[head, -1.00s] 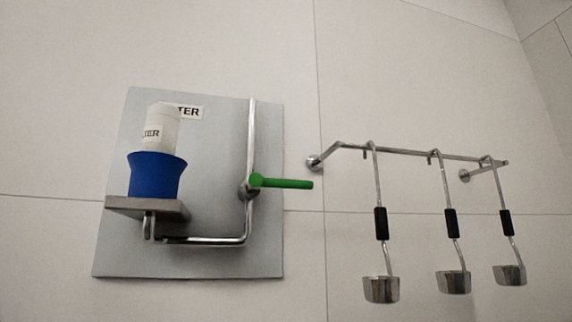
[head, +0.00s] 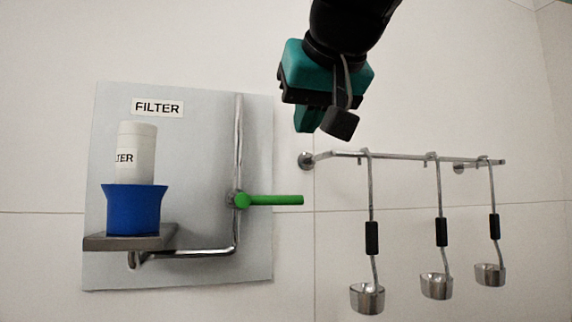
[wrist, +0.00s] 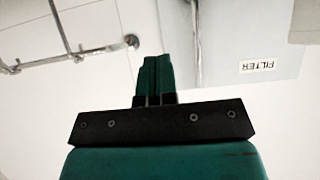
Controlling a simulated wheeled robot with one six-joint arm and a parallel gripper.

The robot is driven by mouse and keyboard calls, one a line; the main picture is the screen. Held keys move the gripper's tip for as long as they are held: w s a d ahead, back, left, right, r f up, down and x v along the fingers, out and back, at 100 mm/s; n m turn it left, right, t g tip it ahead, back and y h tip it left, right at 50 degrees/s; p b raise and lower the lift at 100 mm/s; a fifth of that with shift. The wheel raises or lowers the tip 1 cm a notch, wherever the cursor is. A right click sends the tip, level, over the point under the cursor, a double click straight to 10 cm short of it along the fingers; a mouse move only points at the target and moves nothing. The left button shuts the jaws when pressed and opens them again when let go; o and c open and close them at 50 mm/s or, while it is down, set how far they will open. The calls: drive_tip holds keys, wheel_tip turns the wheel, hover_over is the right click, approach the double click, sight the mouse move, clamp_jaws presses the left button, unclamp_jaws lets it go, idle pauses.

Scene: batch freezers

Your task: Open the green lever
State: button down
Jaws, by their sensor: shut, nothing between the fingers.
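The green lever (head: 270,200) sticks out to the right, roughly level, from a valve on the upright steel pipe (head: 238,150). The pipe runs on a grey panel (head: 200,275) on the wall. My gripper (head: 325,122) is at the top middle of the head view, above and to the right of the lever and apart from it. In the wrist view my gripper's fingers (wrist: 154,75) are together with nothing between them. The lever does not show clearly in the wrist view.
A blue cup (head: 133,210) with a white filter canister (head: 137,155) stands on a small shelf (head: 120,242) left of the pipe. A wall rail (head: 410,156) with hanging ladles (head: 372,238) is right of the lever. A FILTER label (wrist: 257,66) shows in the wrist view.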

sight(267, 200)
drive_tip(key=shift+r, duration=0.15)
drive_tip(key=s+f+b+x, duration=0.1)
drive_tip(key=f+x, duration=0.1)
drive_tip(key=x, duration=1)
drive_tip(key=shift+d+f+b, duration=0.15)
drive_tip(key=shift+f+b, duration=0.25)
drive_tip(key=shift+f, duration=0.05)
drive_tip(key=shift+f, duration=0.1)
drive_tip(key=shift+f+m+b, duration=0.15)
drive_tip(key=shift+m+b, duration=0.15)
drive_tip(key=shift+b, duration=0.3)
